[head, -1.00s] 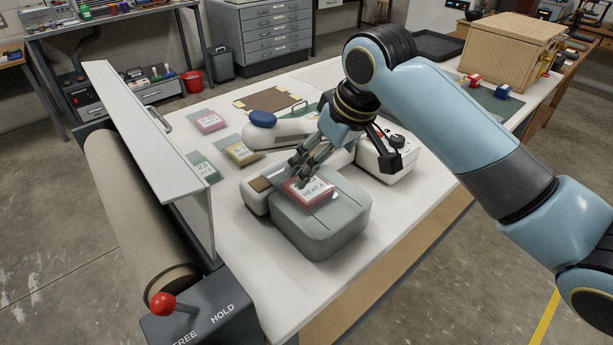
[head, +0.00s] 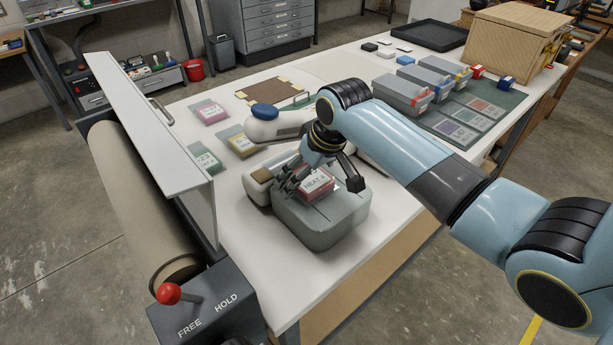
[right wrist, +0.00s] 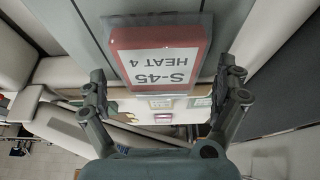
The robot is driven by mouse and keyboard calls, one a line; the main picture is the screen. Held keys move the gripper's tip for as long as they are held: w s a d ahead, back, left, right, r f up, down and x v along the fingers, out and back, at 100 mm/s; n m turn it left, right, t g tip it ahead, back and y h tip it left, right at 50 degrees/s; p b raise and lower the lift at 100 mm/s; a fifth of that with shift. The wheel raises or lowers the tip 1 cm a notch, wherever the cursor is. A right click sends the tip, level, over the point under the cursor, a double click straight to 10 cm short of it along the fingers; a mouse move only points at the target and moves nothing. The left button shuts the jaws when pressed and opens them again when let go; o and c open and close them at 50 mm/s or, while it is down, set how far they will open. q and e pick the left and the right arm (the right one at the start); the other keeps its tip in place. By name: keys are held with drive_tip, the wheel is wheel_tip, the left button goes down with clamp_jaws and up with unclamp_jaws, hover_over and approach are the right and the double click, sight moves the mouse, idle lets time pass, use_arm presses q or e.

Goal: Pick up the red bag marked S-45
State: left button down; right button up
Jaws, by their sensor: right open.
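The red bag (head: 318,187) with a white label lies on top of a rounded grey block on the white table. In the right wrist view the bag (right wrist: 158,55) reads S-45 and HEAT 4, upside down. My right gripper (head: 322,176) is open and low over the block, with its fingers towards either side of the bag. In the right wrist view the gripper (right wrist: 161,82) is open and empty, and the bag lies beyond and between its fingertips. I cannot tell whether a finger touches the bag. My left gripper is not in view.
The grey block (head: 325,228) stands near the table's front edge. A white device with a blue knob (head: 264,111) is behind it. Pink (head: 209,112), yellow (head: 238,141) and green (head: 205,160) bags lie to the left. A roller (head: 140,205) with a panel borders the left side.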

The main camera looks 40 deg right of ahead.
drive_tip(key=shift+f, duration=0.2)
idle(0.6)
drive_tip(key=shift+c, duration=0.3)
drive_tip(key=shift+s, duration=0.15)
drive_tip(key=c, duration=1.4)
